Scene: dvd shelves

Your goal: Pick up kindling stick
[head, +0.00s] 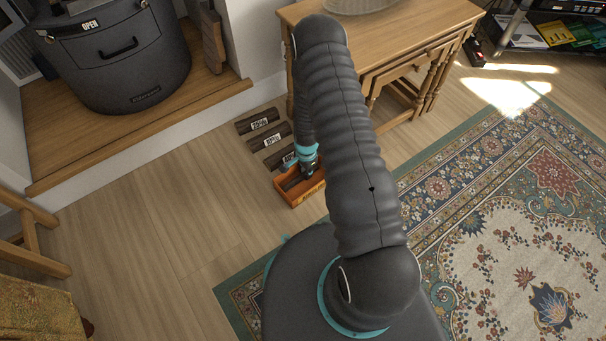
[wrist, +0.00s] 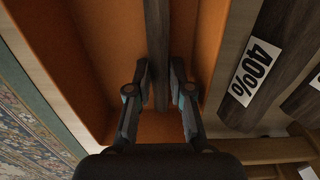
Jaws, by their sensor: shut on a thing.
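A thin dark kindling stick (wrist: 157,40) runs between the fingers of my gripper (wrist: 161,72) in the wrist view. My gripper is shut on it, inside or just over an orange wooden box (head: 296,200). The box also shows in the wrist view (wrist: 95,50), with its inner floor and walls around the fingers. The held stick's far end is cut off in the wrist view.
Dark flat pieces with white percent labels (head: 258,122) lie on the floor beside the box; one reads 40% (wrist: 254,72). A wooden table (head: 400,30) stands behind. A stove (head: 125,60) is on a raised hearth.

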